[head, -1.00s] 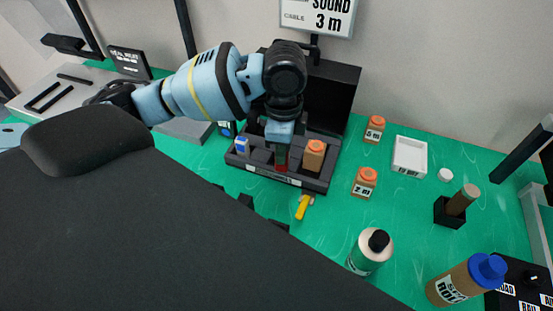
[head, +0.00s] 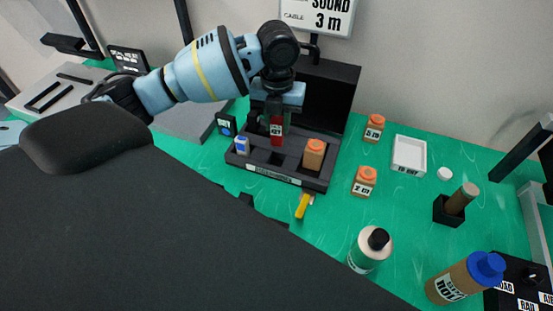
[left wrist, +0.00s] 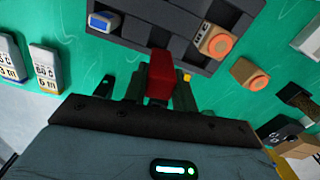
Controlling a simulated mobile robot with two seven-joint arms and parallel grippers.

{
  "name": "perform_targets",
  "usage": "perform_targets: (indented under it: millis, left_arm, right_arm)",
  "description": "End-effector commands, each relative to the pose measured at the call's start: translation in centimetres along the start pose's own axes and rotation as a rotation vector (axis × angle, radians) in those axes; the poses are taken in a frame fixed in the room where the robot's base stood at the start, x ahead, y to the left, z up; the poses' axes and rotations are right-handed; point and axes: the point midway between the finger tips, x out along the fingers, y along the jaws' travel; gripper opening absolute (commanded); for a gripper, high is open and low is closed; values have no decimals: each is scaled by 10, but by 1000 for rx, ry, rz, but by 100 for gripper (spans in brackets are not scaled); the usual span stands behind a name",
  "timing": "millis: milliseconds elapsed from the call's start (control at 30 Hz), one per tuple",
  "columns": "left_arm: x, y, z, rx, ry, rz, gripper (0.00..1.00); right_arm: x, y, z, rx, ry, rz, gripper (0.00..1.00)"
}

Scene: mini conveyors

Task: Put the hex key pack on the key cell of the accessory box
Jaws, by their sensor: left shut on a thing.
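My left gripper (head: 277,112) is shut on a red pack with a pale label (head: 276,131), which I take to be the hex key pack. The label is too small to read. The pack hangs upright above the accessory box's (head: 318,182) middle cells. It also shows between the fingers in the left wrist view (left wrist: 159,78). The black box has a raised lid behind it. A blue-and-white item (head: 242,146) stands in its left part and an orange-capped brown bottle (head: 314,154) in its right part. Cells between them look empty. My right gripper is not in view.
A yellow piece (head: 305,206) lies at the box's front edge. Orange-capped bottles (head: 364,182) and a white tray (head: 409,156) stand to the right. A small dark labelled item (head: 226,124) stands left of the box.

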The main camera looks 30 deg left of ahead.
Motion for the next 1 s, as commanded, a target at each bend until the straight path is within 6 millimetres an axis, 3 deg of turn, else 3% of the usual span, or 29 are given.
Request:
perform_targets:
  millis: [200,400,700,1000]
  left_arm:
    - [-1,3,6,136,-1,-1,4]
    - [1,3,6,154,0,-1,4]
    - [42,3,5,153,3,0,4]
    - [53,3,5,152,1,0,4]
  right_arm:
    - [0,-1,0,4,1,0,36]
    - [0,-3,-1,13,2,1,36]
    - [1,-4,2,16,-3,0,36]
    - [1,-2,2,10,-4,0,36]
